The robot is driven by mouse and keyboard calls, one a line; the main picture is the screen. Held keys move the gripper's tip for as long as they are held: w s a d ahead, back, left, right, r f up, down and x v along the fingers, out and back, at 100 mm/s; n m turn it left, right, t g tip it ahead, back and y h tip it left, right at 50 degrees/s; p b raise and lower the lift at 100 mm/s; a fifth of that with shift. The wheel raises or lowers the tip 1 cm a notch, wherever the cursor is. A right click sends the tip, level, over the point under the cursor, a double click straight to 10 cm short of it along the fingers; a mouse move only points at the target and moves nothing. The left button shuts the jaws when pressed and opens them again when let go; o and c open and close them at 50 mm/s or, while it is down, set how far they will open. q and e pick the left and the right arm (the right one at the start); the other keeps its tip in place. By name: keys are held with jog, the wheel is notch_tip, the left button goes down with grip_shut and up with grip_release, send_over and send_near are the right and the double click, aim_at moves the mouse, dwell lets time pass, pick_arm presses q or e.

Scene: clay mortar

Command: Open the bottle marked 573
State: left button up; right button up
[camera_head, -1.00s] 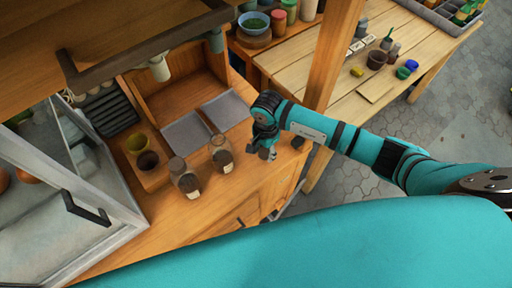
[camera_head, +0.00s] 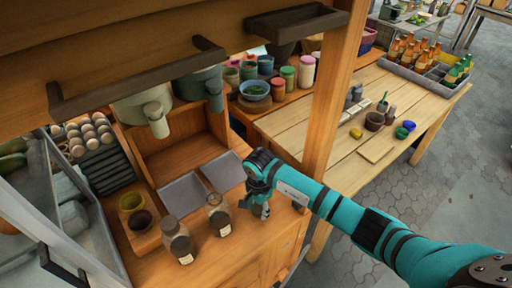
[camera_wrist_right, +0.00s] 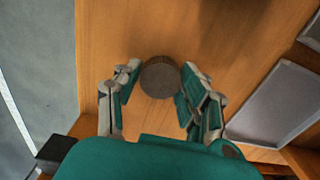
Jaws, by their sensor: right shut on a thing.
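Two glass bottles with dark contents and pale labels stand on the wooden counter: a left bottle (camera_head: 177,240) and a right bottle (camera_head: 219,216). I cannot read a number on either label. My right gripper (camera_head: 258,209) is just right of the right bottle, low over the counter. In the right wrist view, my right gripper (camera_wrist_right: 158,92) is shut on a round dark lid-like piece (camera_wrist_right: 160,77), seen from above. Its underside is hidden, so I cannot tell what is below it. My left gripper is not in view.
Two grey trays, a left tray (camera_head: 182,194) and a right tray (camera_head: 224,172), lie behind the bottles. A wooden post (camera_head: 334,95) stands behind my right arm.

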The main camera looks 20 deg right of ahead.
jog(key=shift+f+b, duration=0.4)
jog(key=shift+f, duration=0.2)
jog(key=o, duration=1.3)
jog(key=shift+r, duration=0.1)
jog(key=shift+r, duration=0.1)
